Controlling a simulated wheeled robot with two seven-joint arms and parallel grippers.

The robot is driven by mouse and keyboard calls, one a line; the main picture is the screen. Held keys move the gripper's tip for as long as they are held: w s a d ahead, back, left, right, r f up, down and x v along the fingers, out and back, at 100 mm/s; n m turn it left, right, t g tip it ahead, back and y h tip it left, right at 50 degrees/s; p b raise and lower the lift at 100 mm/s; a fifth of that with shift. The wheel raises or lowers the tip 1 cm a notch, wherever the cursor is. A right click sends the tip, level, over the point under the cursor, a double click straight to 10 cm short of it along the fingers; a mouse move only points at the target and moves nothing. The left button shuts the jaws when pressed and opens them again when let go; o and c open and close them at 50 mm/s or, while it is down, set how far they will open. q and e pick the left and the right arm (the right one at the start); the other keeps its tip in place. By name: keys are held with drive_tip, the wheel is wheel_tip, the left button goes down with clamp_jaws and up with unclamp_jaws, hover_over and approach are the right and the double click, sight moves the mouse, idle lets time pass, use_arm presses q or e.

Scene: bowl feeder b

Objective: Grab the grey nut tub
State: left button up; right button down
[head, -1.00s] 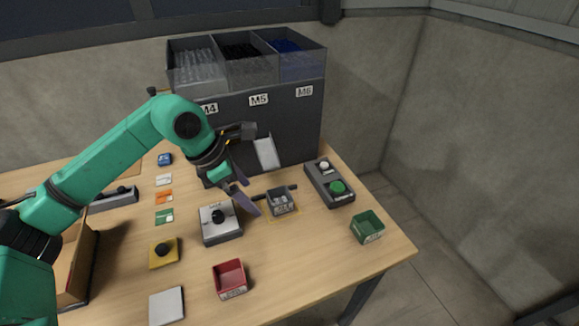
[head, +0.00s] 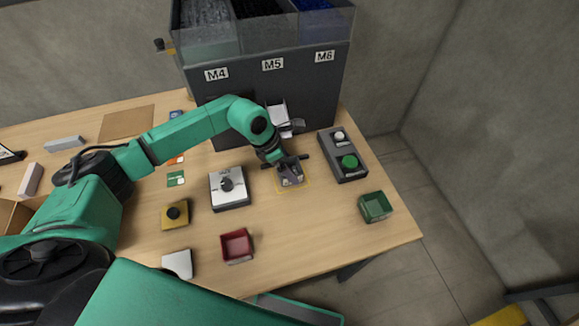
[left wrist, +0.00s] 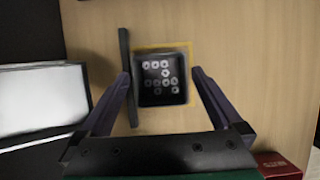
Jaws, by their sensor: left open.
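The grey nut tub (head: 293,183) stands upright on the table inside a yellow outlined square, in front of the feeder's chute. In the left wrist view the tub (left wrist: 163,92) is dark and open-topped, with several light nuts inside. My left gripper (head: 289,171) is above and around the tub in the head view and partly covers it. In the left wrist view its spread fingers (left wrist: 161,76) appear on either side of the tub, with gaps visible; I cannot tell how low they reach. My right gripper is not in view.
A dark bar (left wrist: 126,75) stands close beside the tub, near the left finger. The feeder (head: 268,98) with its chute (head: 278,114) is behind. A button box (head: 344,155) and green tub (head: 376,207) are right; a selector box (head: 229,188) and red tub (head: 237,246) are left.

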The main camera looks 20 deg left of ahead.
use_arm(q)
drive_tip(key=shift+w+d+f, duration=0.1)
drive_tip(key=shift+d+f, duration=0.05)
drive_tip(key=shift+f, duration=0.35)
drive_tip(key=c, duration=1.2)
drive_tip(key=shift+r, duration=0.15)
